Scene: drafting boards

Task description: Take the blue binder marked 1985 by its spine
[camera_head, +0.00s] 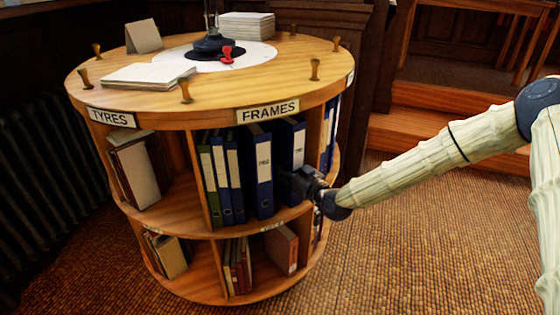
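Several binders stand upright in the FRAMES section of a round wooden shelf. A wide blue binder (263,165) with a white spine label stands in the middle. Another wide blue binder (292,138) with a white label stands to its right. The figures on both labels are too small to read surely, so I cannot tell which is marked 1985. My dark gripper (285,184) is at the lower part of the right blue binder and hides its lower spine. Its fingers are dark against the shelf; I cannot tell whether they touch or grip the binder.
Thinner blue and green binders (219,180) stand to the left. A wooden divider (313,140) rises to the right. The round shelf top (130,88) overhangs the binders and carries papers, a lamp base and small pegs. Carpeted floor (430,240) lies open at right.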

